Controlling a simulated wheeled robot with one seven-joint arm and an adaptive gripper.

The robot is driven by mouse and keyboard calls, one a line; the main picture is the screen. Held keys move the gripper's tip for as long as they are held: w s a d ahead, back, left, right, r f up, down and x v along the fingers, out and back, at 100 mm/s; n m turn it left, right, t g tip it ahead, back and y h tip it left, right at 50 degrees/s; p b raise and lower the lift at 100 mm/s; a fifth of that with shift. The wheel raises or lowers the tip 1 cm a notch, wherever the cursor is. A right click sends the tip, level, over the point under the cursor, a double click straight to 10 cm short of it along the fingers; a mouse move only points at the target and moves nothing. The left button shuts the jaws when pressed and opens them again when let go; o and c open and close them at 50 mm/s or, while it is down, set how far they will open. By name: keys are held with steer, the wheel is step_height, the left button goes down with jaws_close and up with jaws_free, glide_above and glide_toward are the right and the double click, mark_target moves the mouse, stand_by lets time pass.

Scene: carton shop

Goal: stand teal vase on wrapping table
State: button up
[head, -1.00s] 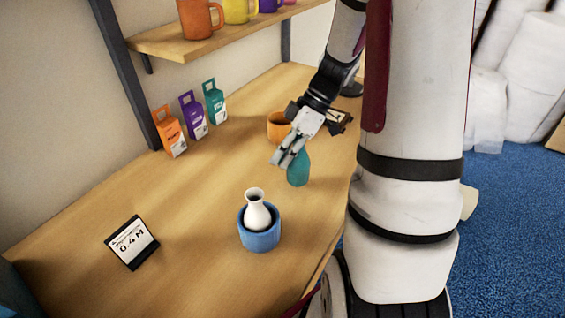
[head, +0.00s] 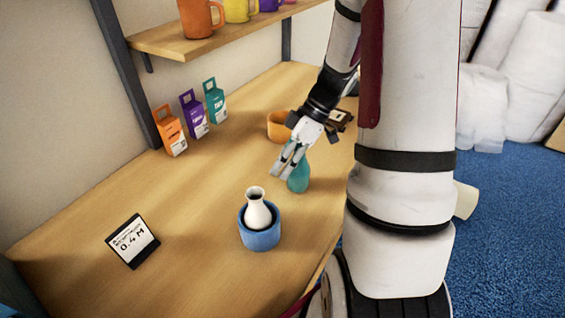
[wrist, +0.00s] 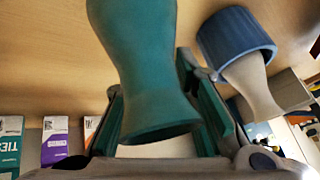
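The teal vase (head: 299,177) is upright over the wooden wrapping table (head: 190,225), right of its middle. My gripper (head: 287,162) is around its upper part, coming from above and behind. In the wrist view the vase (wrist: 140,55) lies between the two fingers (wrist: 160,105), with its flared rim toward the palm. The vase has moved together with the gripper, so the gripper is shut on it. Whether the vase's base touches the table cannot be told.
A blue pot (head: 260,239) holding a white vase (head: 257,212) stands nearby, front left. An orange cup (head: 278,128) is behind. Orange, purple and teal boxes (head: 215,102) line the wall. A sign (head: 132,242) stands front left. The table between boxes and pot is bare.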

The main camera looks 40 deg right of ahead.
steer(key=v, duration=1.1)
steer(key=s+a+r+m+h, duration=0.35)
steer(key=a+r, duration=0.45)
steer(key=a, duration=0.3)
steer(key=s+a+r+m+t+h, duration=0.2)
steer(key=s+a+m+t+h, duration=0.1)
steer(key=s+a+m, duration=0.4)
steer(key=s+a, duration=0.1)
steer(key=s, duration=0.2)
steer(key=shift+s+a+r, duration=0.15)
steer(key=shift+s+a, duration=0.15)
steer(key=shift+a, duration=0.05)
